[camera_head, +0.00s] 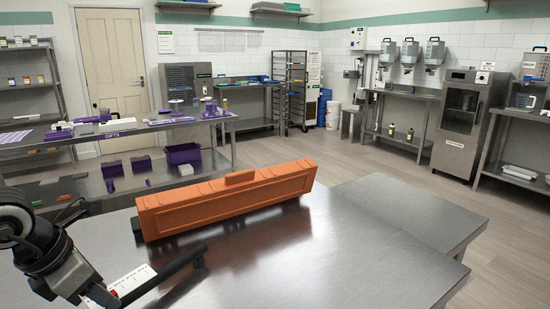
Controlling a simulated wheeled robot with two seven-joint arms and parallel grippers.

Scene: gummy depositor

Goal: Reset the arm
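My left gripper (73,291) hangs at the lower left, in front of the steel table. Its two dark fingers look spread apart, with nothing visible between them. My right gripper is not in view. A long orange block-like piece (228,202) with a raised tab on top lies across the far part of the steel table (330,255). The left gripper is apart from it, nearer to me and to the left.
A dark bar (165,273) and a white marked card (131,281) lie close to the right of my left gripper. The table's middle and right are bare. Behind stand a bench with purple items (182,154), a rack (289,92) and a steel cabinet (461,122).

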